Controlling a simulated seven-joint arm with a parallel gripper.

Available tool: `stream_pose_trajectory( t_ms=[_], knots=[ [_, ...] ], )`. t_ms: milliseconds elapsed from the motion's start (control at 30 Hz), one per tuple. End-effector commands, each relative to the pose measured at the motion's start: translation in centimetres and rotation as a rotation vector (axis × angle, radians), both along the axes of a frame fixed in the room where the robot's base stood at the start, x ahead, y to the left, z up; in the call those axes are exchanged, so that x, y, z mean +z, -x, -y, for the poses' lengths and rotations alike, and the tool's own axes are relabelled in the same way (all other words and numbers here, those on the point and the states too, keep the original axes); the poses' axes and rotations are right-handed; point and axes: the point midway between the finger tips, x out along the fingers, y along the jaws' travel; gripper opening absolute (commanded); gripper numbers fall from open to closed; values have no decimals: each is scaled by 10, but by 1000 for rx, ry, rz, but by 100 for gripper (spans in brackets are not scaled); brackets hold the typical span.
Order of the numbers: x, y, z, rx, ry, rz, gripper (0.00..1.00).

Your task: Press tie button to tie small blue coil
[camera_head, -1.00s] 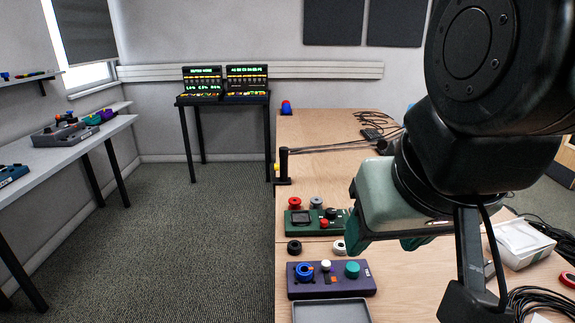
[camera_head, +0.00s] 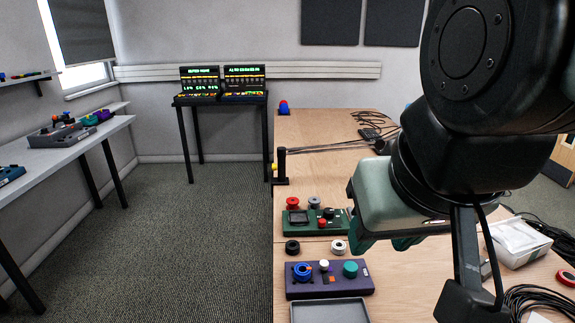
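A purple box (camera_head: 300,290) sits near the left edge of the wooden table. A small blue coil (camera_head: 303,271) rests on its left part, around a dark centre. A white knob (camera_head: 324,265), a teal round button (camera_head: 350,269) and a small orange button (camera_head: 332,280) are on the same box. I cannot read which one is the tie button. My gripper (camera_head: 385,245) hangs above the table, in the picture up and right of the purple box and apart from it. Its green fingers point down, and their opening is not clear. No held object shows.
A green box (camera_head: 297,230) with red and grey knobs stands behind the purple one. A black ring (camera_head: 292,247) and a white ring (camera_head: 338,247) lie between them. A grey tray (camera_head: 330,311) is in front. Cables (camera_head: 540,303) and a white box (camera_head: 515,243) are at right.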

Motion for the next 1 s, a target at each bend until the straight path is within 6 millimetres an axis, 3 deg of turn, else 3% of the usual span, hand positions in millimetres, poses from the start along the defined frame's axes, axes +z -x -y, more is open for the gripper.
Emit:
stream_pose_trajectory(
  t_ms=[33,233,1000],
  knots=[
    [0,0,0,0,0,0,32],
    [0,0,0,0,0,0,1],
    [0,0,0,0,0,0,0]
  ],
)
